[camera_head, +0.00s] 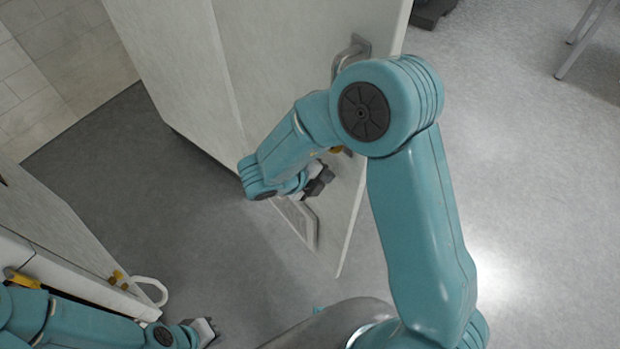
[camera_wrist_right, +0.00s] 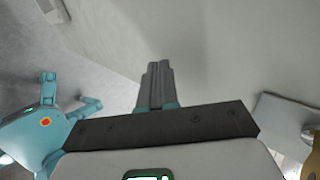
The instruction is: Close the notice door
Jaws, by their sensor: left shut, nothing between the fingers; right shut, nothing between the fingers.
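A large white door (camera_head: 285,90) stands at an angle in the upper middle of the head view, with a metal handle (camera_head: 352,55) near its upper right edge. No notice can be made out on it. My right gripper (camera_head: 322,182) is shut and empty, low in front of the door's face; I cannot tell if it touches. In the right wrist view its fingers (camera_wrist_right: 156,85) are together, with a pale flat surface (camera_wrist_right: 240,50) beyond them. My left gripper (camera_head: 208,330) is shut and empty at the lower left, beside a white loop handle (camera_head: 150,289).
A white panel or cabinet (camera_head: 50,220) with yellow fittings stands at the left, close to my left arm. Grey floor (camera_head: 130,200) lies open between it and the door. The floor on the right (camera_head: 540,200) is clear; metal legs (camera_head: 585,40) stand at the top right.

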